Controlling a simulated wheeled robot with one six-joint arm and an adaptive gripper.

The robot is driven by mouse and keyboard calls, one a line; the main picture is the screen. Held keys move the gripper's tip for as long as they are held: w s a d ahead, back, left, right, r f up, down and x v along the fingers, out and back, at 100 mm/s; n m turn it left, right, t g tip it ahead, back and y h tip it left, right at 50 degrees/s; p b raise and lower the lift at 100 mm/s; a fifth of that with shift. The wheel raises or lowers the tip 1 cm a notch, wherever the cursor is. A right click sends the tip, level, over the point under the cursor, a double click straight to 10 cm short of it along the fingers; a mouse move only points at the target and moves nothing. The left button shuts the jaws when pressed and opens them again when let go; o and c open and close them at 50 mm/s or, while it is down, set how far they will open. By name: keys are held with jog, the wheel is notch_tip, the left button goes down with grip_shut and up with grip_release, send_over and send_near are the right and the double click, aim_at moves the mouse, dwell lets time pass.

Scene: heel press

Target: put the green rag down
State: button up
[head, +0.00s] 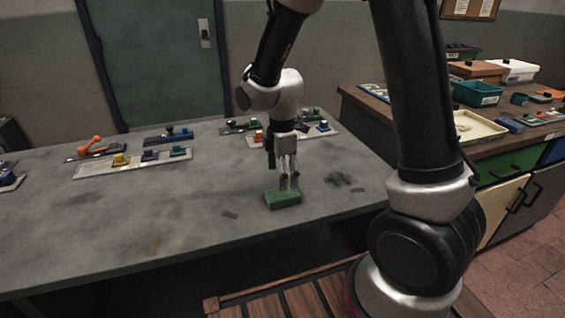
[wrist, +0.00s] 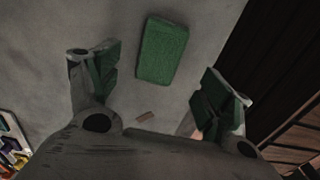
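The green rag (head: 283,200) is a small flat green block lying on the grey table near its front edge. In the wrist view the green rag (wrist: 162,51) lies on the grey surface, ahead of and between the two fingers. My gripper (head: 286,180) points down just above or behind it in the head view. In the wrist view my gripper (wrist: 160,85) has its fingers spread wide with green pads, and nothing is between them. The rag shows apart from both fingers there.
The grey table (head: 110,225) holds a tray with coloured knobs (head: 132,163) at the left and another (head: 300,134) behind my gripper. A wooden bench (head: 370,120) with bins stands at the right. Small brown scraps (head: 230,214) and a dark smudge (head: 338,180) lie near the rag.

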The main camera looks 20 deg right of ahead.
aim_at(283, 193)
jog(key=s+d+r+m+t, duration=0.1)
jog(key=s+d+r+m, duration=0.35)
jog(key=r, duration=0.45)
jog(key=s+d+r+m+t, duration=0.1)
jog(key=s+d+r+m, duration=0.35)
jog(key=r, duration=0.35)
jog(key=s+d+r+m+t, duration=0.1)
jog(key=s+d+r+m, duration=0.1)
jog(key=s+d+m, duration=0.1)
jog(key=s+d+r+m+t, duration=0.1)
jog(key=s+d+r+m, duration=0.1)
jog(key=s+m, duration=0.4)
jog(key=shift+s+d+r, duration=0.3)
jog(key=shift+s+d, duration=0.15)
jog(key=shift+s, duration=0.15)
jog(key=shift+o, duration=0.4)
